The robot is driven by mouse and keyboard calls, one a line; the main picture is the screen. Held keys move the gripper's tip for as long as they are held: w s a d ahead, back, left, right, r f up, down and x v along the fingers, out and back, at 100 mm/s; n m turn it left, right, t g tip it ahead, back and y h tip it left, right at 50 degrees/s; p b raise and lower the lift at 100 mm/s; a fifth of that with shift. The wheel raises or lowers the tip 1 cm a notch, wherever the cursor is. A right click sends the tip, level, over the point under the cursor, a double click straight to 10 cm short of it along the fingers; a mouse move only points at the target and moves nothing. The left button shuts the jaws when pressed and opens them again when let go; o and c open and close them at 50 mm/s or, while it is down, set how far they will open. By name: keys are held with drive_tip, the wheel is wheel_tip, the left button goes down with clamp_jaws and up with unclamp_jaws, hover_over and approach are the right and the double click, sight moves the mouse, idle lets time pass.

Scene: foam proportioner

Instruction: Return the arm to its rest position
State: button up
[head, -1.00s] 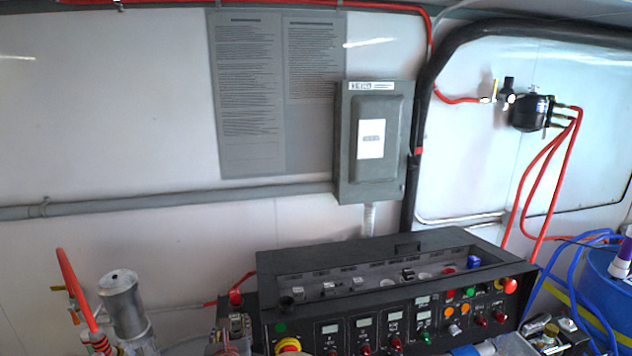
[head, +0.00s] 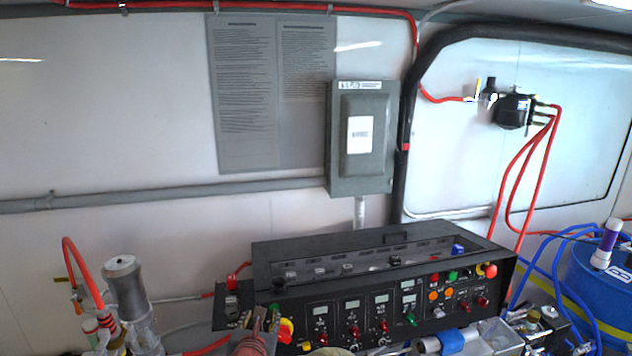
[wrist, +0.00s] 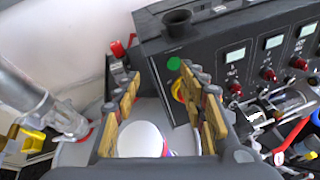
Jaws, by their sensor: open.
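My gripper (wrist: 158,82) is in the wrist view with its two tan-padded fingers spread apart. A white round-topped thing (wrist: 140,138) shows low between the fingers; I cannot tell whether it touches them. The fingers are in front of the left end of a black control console (wrist: 215,52), near its green spot and yellow-ringed knob. In the head view my gripper (head: 262,322) is only partly visible at the bottom edge, by the left front corner of the console (head: 330,255). Most of my arm is out of the picture.
A metal cylinder (head: 125,290) with a red hose stands left of the console. A blue drum (head: 600,275) with blue hoses is at the right. A grey electrical box (head: 360,140) hangs on the wall behind.

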drive_tip(key=s+d+r+m+g+h+b, duration=0.1)
drive_tip(key=s+d+m+g+h+b, duration=0.15)
drive_tip(key=d+m, duration=0.75)
drive_tip(key=s+d+m+g+h+b, duration=0.1)
drive_tip(key=s+d+m+h+b, duration=0.25)
drive_tip(key=d, duration=1.25)
drive_tip(key=s+d+f+m+g+y+b, duration=0.1)
drive_tip(key=s+d+f+m+g+b, duration=0.15)
drive_tip(key=s+d+m, duration=0.45)
drive_tip(key=s+d+f+m+g+b, duration=0.1)
drive_tip(key=s+d+f+m+b, duration=0.15)
drive_tip(key=s+m, duration=0.5)
drive_tip(key=s+a+f+m+y+b, duration=0.1)
drive_tip(key=s+f+m+y, duration=0.1)
drive_tip(key=s, duration=0.3)
drive_tip(key=s+a+f+m+y+b, duration=0.1)
drive_tip(key=s+f+m+y+b, duration=0.1)
drive_tip(key=s+m, duration=0.2)
drive_tip(key=shift+s+a+f+g, duration=0.3)
drive_tip(key=shift+s+a+g, duration=0.1)
drive_tip(key=shift+s, duration=0.85)
drive_tip(key=shift+c, duration=1.1)
